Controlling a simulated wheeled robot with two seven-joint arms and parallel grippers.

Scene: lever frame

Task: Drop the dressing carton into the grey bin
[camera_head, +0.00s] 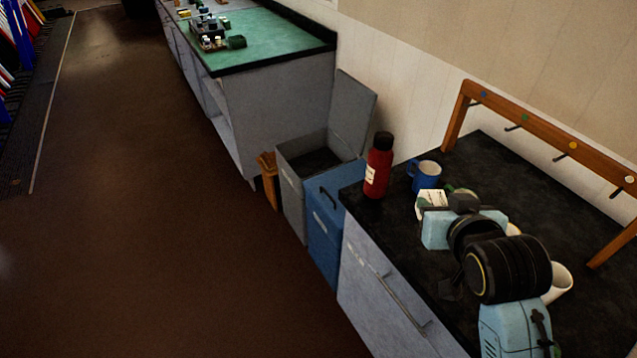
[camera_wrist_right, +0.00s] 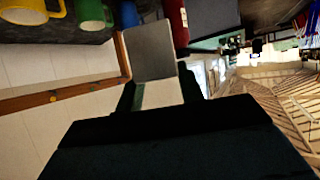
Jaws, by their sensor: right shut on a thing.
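The dressing carton (camera_head: 431,201) is a small white box with green marking, above the dark countertop on the right in the head view. My right gripper (camera_head: 449,193) is shut on it; the arm hides part of the carton. In the right wrist view the carton (camera_wrist_right: 152,52) is between the two dark fingers of the gripper (camera_wrist_right: 159,92), with its grey and pale faces showing. The grey bin (camera_head: 292,196) stands on the floor left of the carton, its lid (camera_head: 352,112) raised against the wall and its inside dark. My left gripper is not in view.
A red bottle (camera_head: 377,165) and a blue mug (camera_head: 426,176) stand on the counter (camera_head: 487,158) between carton and bin. A shut blue bin (camera_head: 325,230) adjoins the grey one. A wooden peg rack (camera_head: 540,130) stands behind. A white mug (camera_head: 560,280) is partly hidden by my arm.

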